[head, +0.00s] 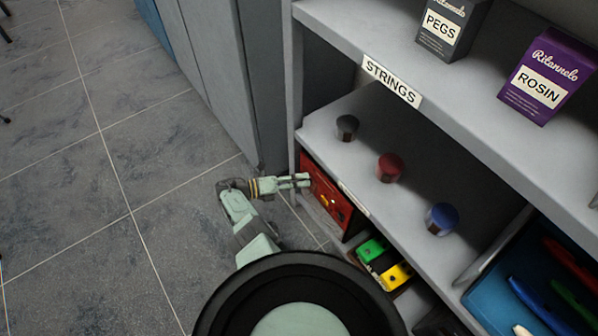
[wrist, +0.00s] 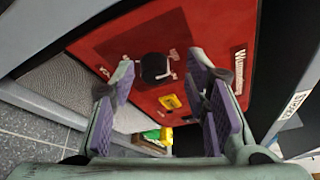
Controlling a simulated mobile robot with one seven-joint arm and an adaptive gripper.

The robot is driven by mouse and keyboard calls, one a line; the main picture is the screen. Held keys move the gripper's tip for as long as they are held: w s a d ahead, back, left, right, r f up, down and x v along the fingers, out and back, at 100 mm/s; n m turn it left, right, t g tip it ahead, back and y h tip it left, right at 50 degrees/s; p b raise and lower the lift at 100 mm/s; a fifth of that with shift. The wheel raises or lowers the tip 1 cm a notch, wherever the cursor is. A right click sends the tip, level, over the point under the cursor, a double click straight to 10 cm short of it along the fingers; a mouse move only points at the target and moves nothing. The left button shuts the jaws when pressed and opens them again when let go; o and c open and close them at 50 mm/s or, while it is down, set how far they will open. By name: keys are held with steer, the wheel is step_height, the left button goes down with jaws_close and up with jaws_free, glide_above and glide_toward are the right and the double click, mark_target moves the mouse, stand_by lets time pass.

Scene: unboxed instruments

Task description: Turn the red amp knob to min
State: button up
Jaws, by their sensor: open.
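The red amp (head: 326,193) stands on a lower shelf, its red panel facing out. In the wrist view its panel (wrist: 105,45) fills the upper middle and carries a round black knob (wrist: 155,68) with small white marks around it. A small yellow part (wrist: 170,101) sits beside the knob on the panel. My gripper (head: 305,180) is open at the amp's front. In the wrist view the knob shows between the two spread purple-padded fingers. I cannot tell whether either finger touches it. The setting marks are too small to read.
A shelf board (head: 340,100) above the amp bears a grey, a red (head: 389,167) and a blue round item. Green (head: 372,249) and yellow (head: 396,275) boxes sit beside the amp on the right.

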steer(key=shift+s+r, duration=0.2)
steer(key=shift+r, duration=0.75)
step_height(320, 180, up, 8)
steer(key=shift+f, duration=0.25)
